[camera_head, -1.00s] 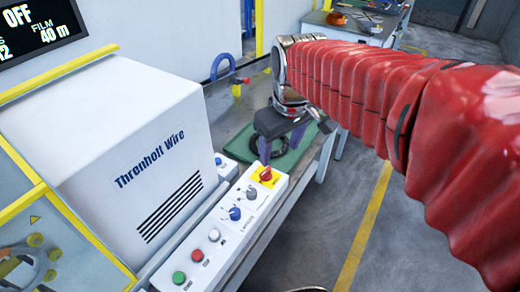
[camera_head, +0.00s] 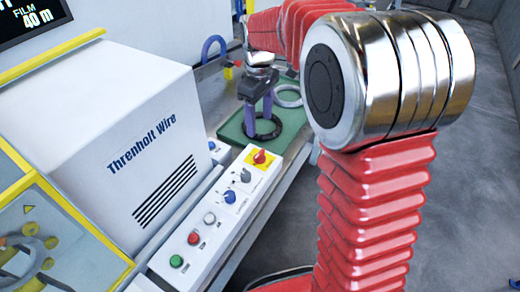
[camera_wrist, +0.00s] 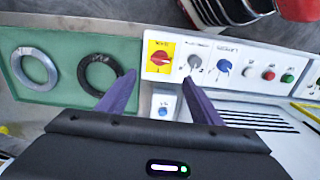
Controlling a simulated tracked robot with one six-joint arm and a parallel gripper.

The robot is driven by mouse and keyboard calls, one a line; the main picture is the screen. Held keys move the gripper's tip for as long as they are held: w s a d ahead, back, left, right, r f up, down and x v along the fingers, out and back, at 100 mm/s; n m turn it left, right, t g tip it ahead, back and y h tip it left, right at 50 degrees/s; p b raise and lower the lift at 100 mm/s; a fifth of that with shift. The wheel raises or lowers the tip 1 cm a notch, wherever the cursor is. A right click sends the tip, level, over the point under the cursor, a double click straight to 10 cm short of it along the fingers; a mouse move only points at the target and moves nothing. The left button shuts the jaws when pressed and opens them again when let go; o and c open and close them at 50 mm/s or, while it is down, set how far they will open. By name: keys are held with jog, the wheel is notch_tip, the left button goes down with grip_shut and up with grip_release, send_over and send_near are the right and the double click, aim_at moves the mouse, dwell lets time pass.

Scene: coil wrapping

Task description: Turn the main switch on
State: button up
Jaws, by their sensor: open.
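The main switch (camera_head: 260,157) is a red rotary knob on a yellow plate, at the far end of the white control panel (camera_head: 205,252). It also shows in the wrist view (camera_wrist: 160,56), with its yellow plate uncovered. My gripper (camera_head: 259,121) points down above the green mat, beyond the switch in the head view. Its two purple fingers are apart with nothing between them. In the wrist view the fingertips (camera_wrist: 158,79) lie on either side of and just below the switch in the picture. I see no contact with the switch.
A black ring (camera_wrist: 100,74) and a grey ring (camera_wrist: 34,68) lie on the green mat (camera_wrist: 68,48). The panel also has grey and blue knobs and white, red and green buttons. The white Threnholt Wire housing (camera_head: 120,125) stands beside it.

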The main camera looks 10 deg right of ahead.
aim_at(260, 153)
dwell(0.3)
notch_tip(260, 153, down, 14)
jog(key=shift+r, duration=0.1)
dwell(0.6)
jog(key=c, duration=1.1)
